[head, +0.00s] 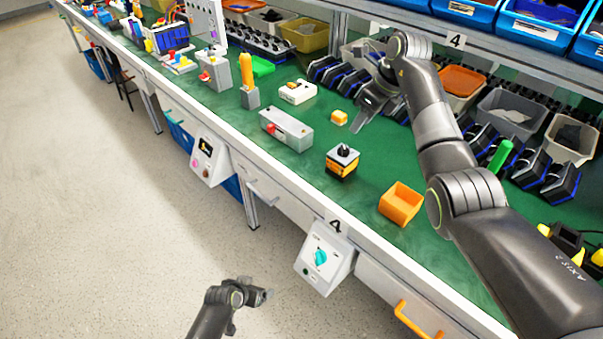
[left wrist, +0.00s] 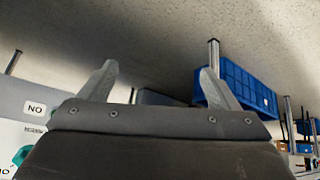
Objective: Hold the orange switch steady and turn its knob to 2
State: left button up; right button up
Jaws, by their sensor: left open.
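The orange switch (head: 342,162) stands upright on the green bench top, with an orange and black body and a black knob (head: 344,151) on top. The knob's pointer and numbers are too small to read. My right gripper (head: 362,108) hangs over the bench behind and right of the switch, apart from it. Its finger gap is not clear. My left gripper (head: 266,295) is low in front of the bench, away from the switch. In the left wrist view its fingers (left wrist: 158,72) are spread with nothing between them.
An orange bin (head: 401,203) sits right of the switch, a small orange block (head: 339,117) behind it, and a grey box with a red button (head: 286,129) to its left. A panel with a teal knob (head: 323,257) juts from the bench front. Parts bins line the back.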

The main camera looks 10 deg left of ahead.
pick_arm(q)
jog(key=w+d+r+m+t+h, duration=0.1)
jog(key=w+d+r, duration=0.2)
jog(key=w+r, duration=0.45)
jog(key=w+d+r+m+t+h, duration=0.1)
jog(key=w+d+r+t+h, duration=0.2)
jog(key=r, duration=0.7)
jog(key=m+h, duration=0.2)
jog(key=m, duration=0.2)
send_near(342, 161)
jog(key=shift+t, duration=0.3)
jog(key=x, duration=0.4)
jog(key=a+f+x, duration=0.1)
jog(key=x, duration=0.4)
jog(key=f+x, duration=0.1)
jog(key=x, duration=0.3)
jog(key=shift+w+a+f, duration=0.1)
jog(key=shift+w+a, duration=0.1)
jog(key=shift+w, duration=0.05)
jog(key=shift+c, duration=0.3)
